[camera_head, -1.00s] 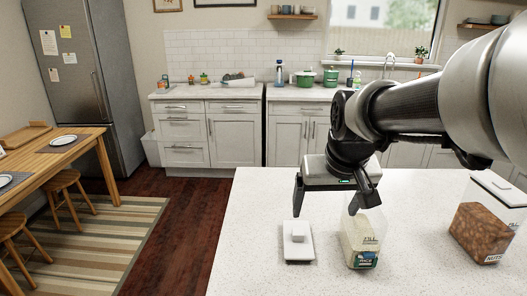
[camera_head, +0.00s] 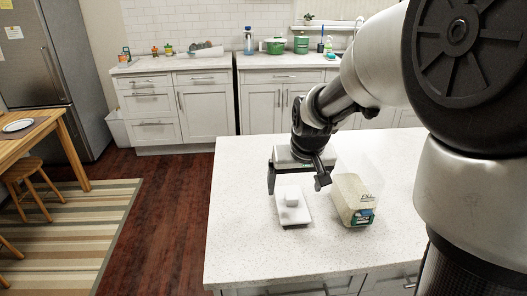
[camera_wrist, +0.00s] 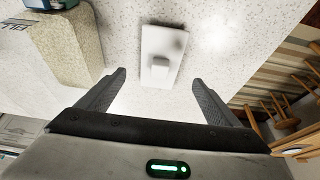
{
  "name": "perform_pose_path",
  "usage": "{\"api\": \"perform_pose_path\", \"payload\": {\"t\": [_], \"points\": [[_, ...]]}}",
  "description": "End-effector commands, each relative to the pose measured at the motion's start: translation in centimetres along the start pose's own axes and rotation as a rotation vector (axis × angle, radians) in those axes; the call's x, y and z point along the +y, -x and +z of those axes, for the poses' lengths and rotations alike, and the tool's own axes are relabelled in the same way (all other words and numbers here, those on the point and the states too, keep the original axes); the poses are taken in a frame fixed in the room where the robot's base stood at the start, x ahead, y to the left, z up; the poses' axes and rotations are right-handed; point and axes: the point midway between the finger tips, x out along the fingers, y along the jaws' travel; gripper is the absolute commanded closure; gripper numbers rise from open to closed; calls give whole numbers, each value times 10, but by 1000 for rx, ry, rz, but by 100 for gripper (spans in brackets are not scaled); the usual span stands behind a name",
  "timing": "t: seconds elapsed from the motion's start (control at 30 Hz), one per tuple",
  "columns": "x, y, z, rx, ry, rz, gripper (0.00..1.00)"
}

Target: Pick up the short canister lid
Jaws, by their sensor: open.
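The short canister lid (camera_head: 293,208) is a white rectangular plate with a raised block-shaped knob. It lies knob up on the white speckled counter, left of the rice canister. In the wrist view the lid (camera_wrist: 163,45) lies ahead of the fingers, its knob nearest and roughly centred between them. My gripper (camera_head: 296,186) is open and empty, above and just behind the lid in the head view. Both fingers also show in the wrist view (camera_wrist: 160,92), apart from the lid. The rice canister (camera_head: 353,200) is clear, filled with pale grains, and has no lid on it.
The canister (camera_wrist: 70,42) stands close beside the lid, left in the wrist view. The counter (camera_head: 245,240) is clear to the left and front of the lid. Stools (camera_wrist: 285,105) and a wooden table (camera_head: 38,150) stand beyond the counter, on the floor.

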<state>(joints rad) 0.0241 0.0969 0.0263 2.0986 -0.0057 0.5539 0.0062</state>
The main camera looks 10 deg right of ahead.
Motion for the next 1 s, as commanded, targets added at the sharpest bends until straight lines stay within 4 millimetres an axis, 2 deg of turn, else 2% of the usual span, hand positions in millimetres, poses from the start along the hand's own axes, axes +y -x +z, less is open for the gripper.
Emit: {"api": "perform_pose_path", "payload": {"t": [0.03,0.33,0.6,0.9,1.0], "points": [[0,-10,1,-3,0,0,14],[0,-34,0,-1,0,0,14],[1,-72,-2,-1,0,0,14],[1,-76,-2,1,1,0,14],[1,-76,-2,1,0,0,29]]}}
